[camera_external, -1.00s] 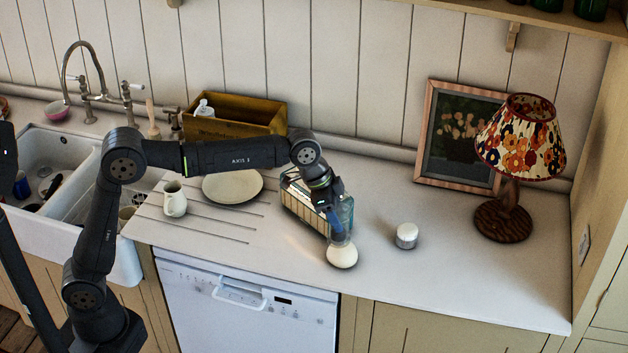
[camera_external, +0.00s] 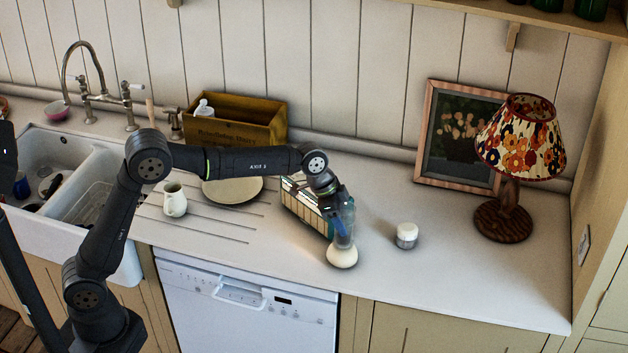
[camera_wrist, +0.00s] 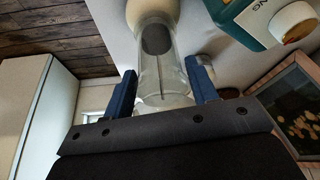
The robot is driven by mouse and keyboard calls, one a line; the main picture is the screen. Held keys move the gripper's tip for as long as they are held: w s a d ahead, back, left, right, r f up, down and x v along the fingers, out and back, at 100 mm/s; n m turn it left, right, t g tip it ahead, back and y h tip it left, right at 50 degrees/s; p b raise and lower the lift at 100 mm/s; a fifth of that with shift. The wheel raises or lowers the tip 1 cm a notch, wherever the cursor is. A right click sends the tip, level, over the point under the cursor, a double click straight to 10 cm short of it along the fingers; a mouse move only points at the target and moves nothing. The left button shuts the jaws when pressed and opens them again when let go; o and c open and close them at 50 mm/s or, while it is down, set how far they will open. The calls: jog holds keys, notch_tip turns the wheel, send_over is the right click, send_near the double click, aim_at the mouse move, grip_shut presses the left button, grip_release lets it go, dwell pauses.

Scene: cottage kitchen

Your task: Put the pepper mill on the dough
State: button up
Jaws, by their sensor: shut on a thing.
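The dough (camera_external: 342,257) is a pale cream ball near the front edge of the counter; it also shows at the top of the wrist view (camera_wrist: 150,10). The pepper mill (camera_external: 345,237) is a clear, glassy cylinder with a dark grey core, seen in the wrist view (camera_wrist: 160,72) between my fingers. My gripper (camera_external: 340,218) is shut on the mill, with a blue finger on either side (camera_wrist: 165,88). The mill's far end is right over the dough and overlaps it in both views. I cannot tell whether they touch.
A small white-lidded jar (camera_external: 406,236) stands to the right. A lamp (camera_external: 508,200), plate (camera_external: 230,192) and jug (camera_external: 175,200) are farther off. The right front counter is clear.

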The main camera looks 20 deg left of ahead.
jog(key=shift+f, duration=0.1)
jog(key=o, duration=1.1)
jog(key=v, duration=1.2)
jog(key=x, duration=1.1)
jog(key=shift+d+f, duration=0.1)
jog(key=shift+f, duration=0.15)
jog(key=shift+d, duration=0.15)
jog(key=shift+r, duration=1.65)
